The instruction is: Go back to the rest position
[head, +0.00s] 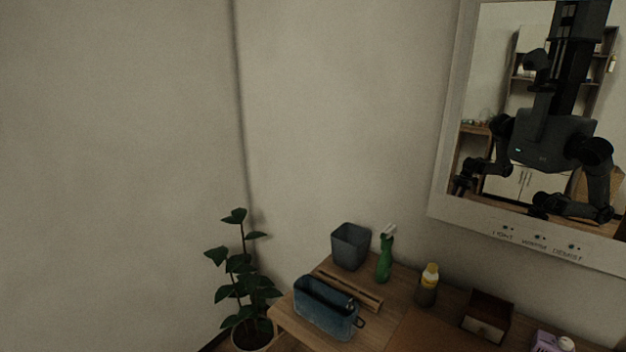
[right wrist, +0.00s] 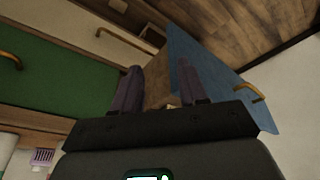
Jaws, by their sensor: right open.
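My right gripper (right wrist: 158,78) shows in the right wrist view with its two dark fingers apart. Nothing is visible held between the fingers. Behind them are a blue panel (right wrist: 212,65) and a brown surface. Neither gripper shows directly in the head view. My own body and arms appear there only as a reflection in the wall mirror (head: 490,60), too dark to tell the state of the hands.
A wooden counter (head: 390,330) holds a blue container (head: 325,310), a grey bin (head: 350,247), a green bottle (head: 384,260), a yellow-topped bottle (head: 428,286) and a small wooden box (head: 487,318). A potted plant (head: 240,275) stands left.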

